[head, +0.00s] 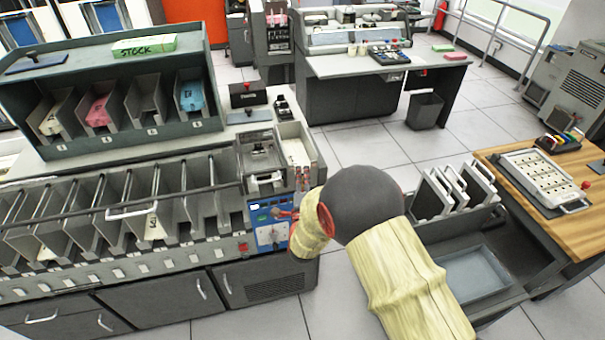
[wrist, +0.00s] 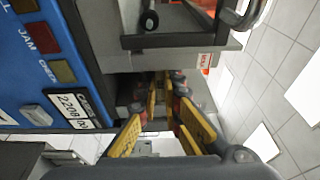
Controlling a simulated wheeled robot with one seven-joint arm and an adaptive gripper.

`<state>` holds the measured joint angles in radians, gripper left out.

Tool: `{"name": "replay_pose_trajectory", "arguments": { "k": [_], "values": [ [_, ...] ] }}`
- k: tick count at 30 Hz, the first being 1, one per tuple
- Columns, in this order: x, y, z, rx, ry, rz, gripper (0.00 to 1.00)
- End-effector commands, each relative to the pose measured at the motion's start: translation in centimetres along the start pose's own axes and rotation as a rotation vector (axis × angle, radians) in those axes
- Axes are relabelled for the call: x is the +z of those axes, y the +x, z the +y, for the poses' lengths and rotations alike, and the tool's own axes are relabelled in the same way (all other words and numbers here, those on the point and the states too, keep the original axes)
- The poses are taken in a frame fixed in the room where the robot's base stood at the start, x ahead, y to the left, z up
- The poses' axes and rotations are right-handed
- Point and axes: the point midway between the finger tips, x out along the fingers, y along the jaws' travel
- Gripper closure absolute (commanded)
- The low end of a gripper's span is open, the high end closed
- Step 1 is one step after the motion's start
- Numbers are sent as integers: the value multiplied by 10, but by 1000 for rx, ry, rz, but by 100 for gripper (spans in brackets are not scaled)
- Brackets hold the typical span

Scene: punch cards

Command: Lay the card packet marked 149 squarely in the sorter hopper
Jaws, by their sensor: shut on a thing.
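The card sorter (head: 120,262) has a row of open pockets and a blue control panel (head: 270,233) at its right end. Above the panel is a grey feed unit (head: 262,165), with a bin holding cream cards (head: 297,152) beside it; I take this for the hopper area. My gripper (head: 287,213) is in front of the panel, below the bin. In the wrist view its yellow fingers (wrist: 163,105) are close together beside the sorter's grey edge, with the blue panel (wrist: 35,60) to their left. What they hold is too hidden to identify. I cannot read 149 anywhere.
A stock rack (head: 110,85) behind the sorter holds cream, pink and blue packets. One cream packet (head: 153,226) stands in a sorter pocket. A dark cart (head: 490,285) with upright grey holders (head: 452,188) is on the right, by a wooden bench (head: 520,178).

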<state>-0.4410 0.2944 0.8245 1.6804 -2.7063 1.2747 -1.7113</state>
Motion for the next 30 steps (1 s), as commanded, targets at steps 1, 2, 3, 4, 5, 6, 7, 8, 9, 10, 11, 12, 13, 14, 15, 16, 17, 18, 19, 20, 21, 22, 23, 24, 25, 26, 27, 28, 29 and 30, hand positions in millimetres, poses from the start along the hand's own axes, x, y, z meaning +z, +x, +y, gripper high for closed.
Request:
{"name": "replay_pose_trajectory", "arguments": {
  "k": [1,2,3,4,5,6,7,8,9,10,11,12,13,14,15,16,17,18,19,20,21,22,23,24,25,26,27,28,29,30],
  "values": [
    [0,0,3,-1,0,0,100],
    [0,0,3,-1,1,0,100],
    [0,0,4,-1,1,0,100],
    [0,0,4,-2,1,0,100],
    [0,0,4,-2,1,0,100],
    [0,0,5,-2,1,0,100],
    [0,0,4,-2,1,0,100],
    [0,0,4,-2,1,0,100],
    [0,0,4,-2,1,0,100],
    [0,0,4,-2,1,0,100],
    [0,0,4,-1,1,0,100],
    [0,0,4,-1,1,0,100],
    [0,0,4,-1,1,0,91],
    [0,0,4,-1,1,0,90],
    [0,0,4,-1,1,0,87],
    [0,0,4,-1,1,0,86],
    [0,0,4,-1,1,0,84],
    [0,0,4,-1,1,0,82],
    [0,0,4,-1,1,0,80],
    [0,0,4,-1,1,0,78],
    [0,0,4,-1,1,0,76],
    [0,0,5,-1,1,0,74],
    [0,0,5,-1,1,0,72],
    [0,0,5,-1,1,0,72],
    [0,0,5,-1,1,0,72],
    [0,0,5,-1,1,0,72],
    [0,0,5,-1,1,0,72],
    [0,0,5,-1,0,0,72],
    [0,0,5,-1,0,0,72],
    [0,0,5,0,0,0,72]
  ]
}}
